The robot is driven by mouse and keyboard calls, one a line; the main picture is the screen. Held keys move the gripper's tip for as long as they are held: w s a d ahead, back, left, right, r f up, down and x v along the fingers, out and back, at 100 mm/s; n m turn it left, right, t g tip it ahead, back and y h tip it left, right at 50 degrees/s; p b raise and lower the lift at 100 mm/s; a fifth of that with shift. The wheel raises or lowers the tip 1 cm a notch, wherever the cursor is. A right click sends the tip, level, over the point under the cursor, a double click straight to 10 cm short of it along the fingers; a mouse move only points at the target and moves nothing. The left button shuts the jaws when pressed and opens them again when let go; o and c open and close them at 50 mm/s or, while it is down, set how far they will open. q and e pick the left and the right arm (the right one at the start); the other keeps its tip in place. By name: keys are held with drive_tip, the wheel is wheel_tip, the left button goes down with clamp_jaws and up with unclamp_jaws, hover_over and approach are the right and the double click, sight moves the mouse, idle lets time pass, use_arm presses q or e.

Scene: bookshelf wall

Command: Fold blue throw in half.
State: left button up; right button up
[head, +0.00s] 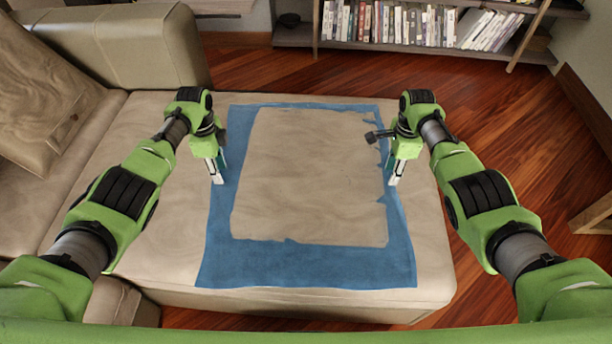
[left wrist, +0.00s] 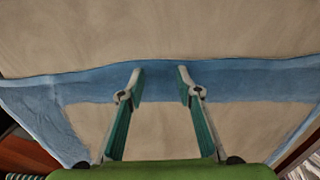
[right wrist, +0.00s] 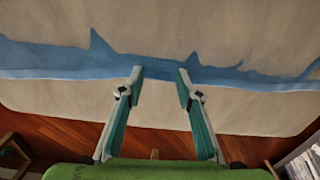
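The blue throw (head: 300,262) lies flat on the beige sofa seat. It shows as a blue border around a large beige area with ragged inner edges; I cannot tell whether that area is part of the throw or the seat showing through. My left gripper (head: 217,172) points down at the left strip of the throw. In the left wrist view its fingers (left wrist: 160,70) are apart over the blue strip (left wrist: 230,82), with nothing seen gripped. My right gripper (head: 392,180) points down at the right strip. In the right wrist view its fingers (right wrist: 160,72) are apart at the narrow blue strip (right wrist: 230,76), also empty.
The sofa seat (head: 150,240) extends left to a backrest cushion (head: 35,90). A sofa armrest (head: 150,45) rises at the back left. A low bookshelf (head: 420,47) stands behind, across the wooden floor (head: 480,110). The seat's right and front edges drop to the floor.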

use_arm(q)
drive_tip(key=shift+f, duration=0.2)
use_arm(e)
drive_tip(key=shift+f, duration=0.2)
use_arm(q)
drive_tip(key=c, duration=0.4)
use_arm(e)
drive_tip(key=c, duration=0.4)
use_arm(q)
drive_tip(key=shift+f, duration=0.1)
clamp_jaws()
use_arm(e)
drive_tip(key=shift+f, duration=0.1)
clamp_jaws()
use_arm(q)
drive_tip(key=shift+s, duration=0.1)
use_arm(e)
drive_tip(key=shift+s, duration=0.1)
